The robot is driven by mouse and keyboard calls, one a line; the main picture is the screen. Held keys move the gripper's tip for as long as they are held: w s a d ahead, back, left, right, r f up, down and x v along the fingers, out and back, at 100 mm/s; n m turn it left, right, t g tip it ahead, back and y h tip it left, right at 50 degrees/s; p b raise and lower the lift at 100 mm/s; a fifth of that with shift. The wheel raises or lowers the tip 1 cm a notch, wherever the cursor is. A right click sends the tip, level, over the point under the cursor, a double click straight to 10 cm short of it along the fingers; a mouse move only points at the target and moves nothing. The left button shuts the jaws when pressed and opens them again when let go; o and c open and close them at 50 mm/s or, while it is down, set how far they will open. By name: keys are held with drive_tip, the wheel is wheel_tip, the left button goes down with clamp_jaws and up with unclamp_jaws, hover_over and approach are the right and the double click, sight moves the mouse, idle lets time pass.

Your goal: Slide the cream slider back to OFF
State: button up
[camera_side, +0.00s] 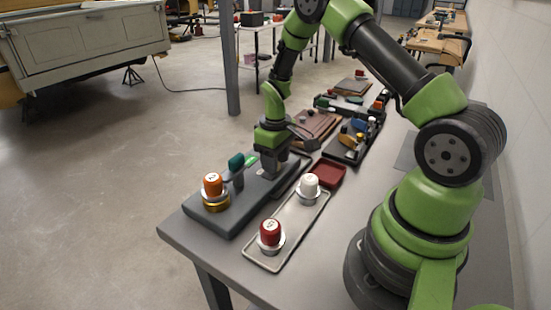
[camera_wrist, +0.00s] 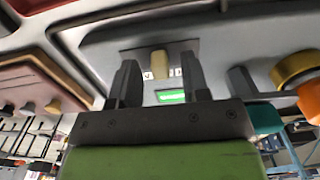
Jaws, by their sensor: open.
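The cream slider (camera_wrist: 159,64) is a small upright block on a dark plate of the grey control panel (camera_wrist: 222,45). Small white marks flank it, too cropped to read surely. A lit green strip (camera_wrist: 171,96) is beside it. My gripper (camera_wrist: 160,66) is open, with one finger on each side of the slider and visible gaps between; I cannot tell how far above it the fingertips are. In the side view my gripper (camera_side: 275,168) points down over the far part of the panel (camera_side: 255,203), and the slider is hidden there.
On the panel stand an orange knob (camera_side: 212,184) on a yellow ring and a teal-topped lever (camera_side: 236,162), close to my gripper. A metal tray (camera_side: 290,228) beside it holds a red knob (camera_side: 270,233) and a white knob (camera_side: 309,184). A dark red dish (camera_side: 328,173) lies behind.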

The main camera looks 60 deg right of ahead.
wheel_tip(320, 180, up, 10)
idle(0.5)
drive_tip(key=s+a+r+m+t, duration=0.1)
drive_tip(key=s+a+r+t, duration=0.2)
drive_tip(key=r, duration=0.4)
drive_tip(key=s+a+r+m, duration=0.1)
drive_tip(key=s+a+r, duration=0.2)
drive_tip(key=a+r, duration=0.25)
drive_tip(key=s+a+r+m+t+y, duration=0.1)
drive_tip(key=s+a+r+t, duration=0.1)
drive_tip(key=s, duration=0.3)
drive_tip(key=s+a+r+m+t+y, duration=0.1)
drive_tip(key=s+a+r+t, duration=0.1)
drive_tip(key=s, duration=0.4)
drive_tip(key=shift+s+a+r, duration=0.2)
drive_tip(key=shift+a+r, duration=0.2)
drive_tip(key=shift+a, duration=0.5)
idle(0.5)
